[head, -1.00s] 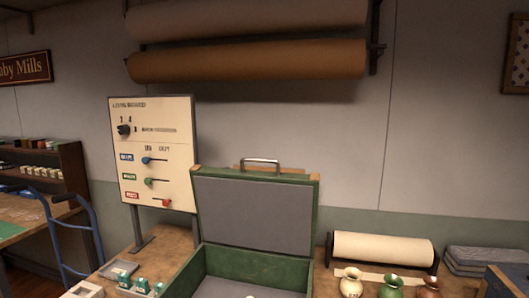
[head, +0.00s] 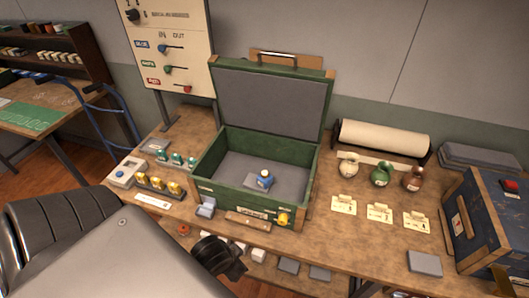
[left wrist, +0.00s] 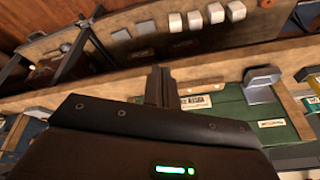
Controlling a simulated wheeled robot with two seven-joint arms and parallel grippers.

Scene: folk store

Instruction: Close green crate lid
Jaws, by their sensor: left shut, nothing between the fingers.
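The green crate (head: 213,178) stands on the workbench with its lid (head: 327,100) open, raised and leaning slightly back. The lid has a grey lining and a metal handle on its top edge. A small blue bottle (head: 264,180) stands on the grey crate floor. My left gripper (head: 235,266) is low in front of the crate, near the bench's front edge, and apart from the lid. In the left wrist view the dark fingers (left wrist: 161,84) are together and empty, with the crate's green front (left wrist: 232,113) close by.
Vases (head: 381,174) and cards stand right of the crate. A dark blue case (head: 474,222) is at the far right. A paper roll (head: 384,138) lies behind. A lever panel (head: 172,40) and small yellow-topped items (head: 158,184) are on the left. Small blocks lie on a lower shelf.

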